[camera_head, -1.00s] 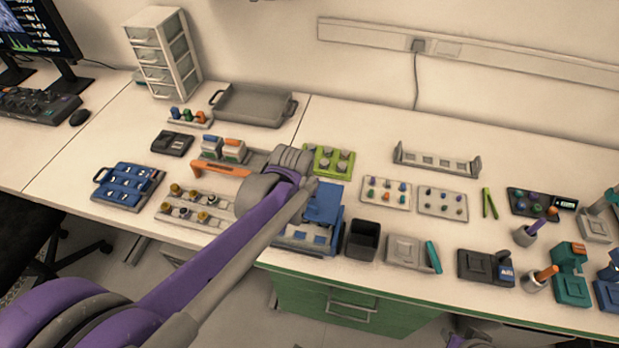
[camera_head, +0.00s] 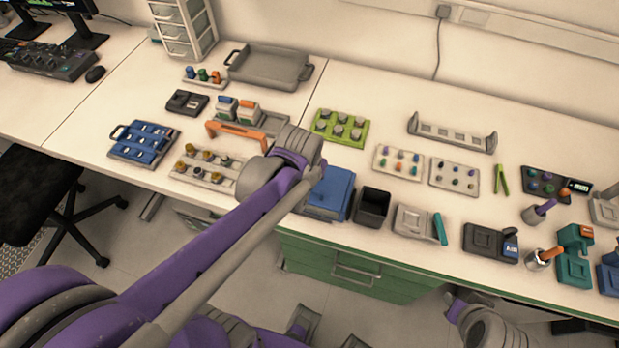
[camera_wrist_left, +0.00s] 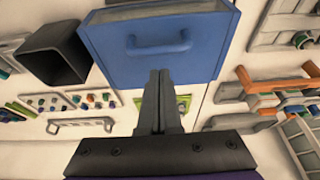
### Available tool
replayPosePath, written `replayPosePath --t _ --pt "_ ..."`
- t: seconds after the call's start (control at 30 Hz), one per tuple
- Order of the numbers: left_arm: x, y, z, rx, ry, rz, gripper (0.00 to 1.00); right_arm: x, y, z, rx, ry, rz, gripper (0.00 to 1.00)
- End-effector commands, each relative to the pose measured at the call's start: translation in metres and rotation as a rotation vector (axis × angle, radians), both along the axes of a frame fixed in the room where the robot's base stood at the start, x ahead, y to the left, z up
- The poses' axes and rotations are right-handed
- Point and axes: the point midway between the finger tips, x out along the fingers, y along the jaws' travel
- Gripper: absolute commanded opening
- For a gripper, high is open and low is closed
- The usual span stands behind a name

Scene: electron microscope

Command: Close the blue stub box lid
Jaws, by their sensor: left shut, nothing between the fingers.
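The blue stub box (camera_head: 336,194) stands at the front edge of the bench, partly hidden by my left arm. Its blue lid now lies over the inside, and the compartments no longer show. I cannot tell whether it is fully flat. In the left wrist view the lid's blue face (camera_wrist_left: 204,62) carries a blue handle (camera_wrist_left: 158,48). My left gripper (camera_wrist_left: 162,75) is shut and empty, its fingertips at or just short of the lid edge below the handle. Part of my right arm shows at the bottom right of the head view; its fingers are unclear.
A black open bin (camera_head: 372,207) stands close right of the box. A green stub holder (camera_head: 340,128) lies behind it. An orange-handled rack (camera_head: 237,136) and a grey stub tray (camera_head: 207,170) are to the left. A grey square device (camera_head: 413,220) sits farther right.

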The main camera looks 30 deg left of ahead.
Motion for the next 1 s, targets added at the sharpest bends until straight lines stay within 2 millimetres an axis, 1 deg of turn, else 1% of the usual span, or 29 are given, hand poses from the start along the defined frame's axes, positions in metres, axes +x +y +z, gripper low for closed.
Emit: replayPosePath --t 0.1,0.2,0.4,0.5,0.63,0.7,0.77,0.87,1.0 --pt "0.016 0.003 0.005 0.000 -0.001 0.000 0.00 0.000 0.000 0.001 0.000 0.000 0.000 0.27" --pt "0.006 0.000 0.027 0.000 -0.002 0.000 0.00 0.002 0.000 0.007 0.000 -0.003 0.000 0.27" --pt "-0.007 -0.003 0.064 0.000 -0.002 0.000 0.00 0.004 0.000 0.014 0.000 -0.007 0.000 0.27" --pt "-0.013 -0.004 0.080 0.000 -0.002 0.000 0.00 0.004 0.000 0.017 0.000 -0.008 0.000 0.27" --pt "-0.018 -0.005 0.092 0.000 -0.001 0.000 0.00 0.005 0.000 0.019 0.000 -0.009 0.000 0.27" --pt "-0.021 -0.007 0.095 0.001 -0.003 -0.003 0.00 0.005 0.000 0.019 0.000 -0.010 0.000 0.27" --pt "-0.028 -0.011 0.094 0.001 -0.009 -0.018 0.00 0.005 0.000 0.020 0.000 -0.010 0.000 0.27" --pt "-0.049 -0.024 0.080 0.003 -0.035 -0.072 0.00 0.006 0.000 0.021 0.000 -0.011 0.000 0.27" --pt "-0.082 -0.042 0.055 0.008 -0.080 -0.163 0.00 0.007 0.000 0.024 0.000 -0.012 0.000 0.27"
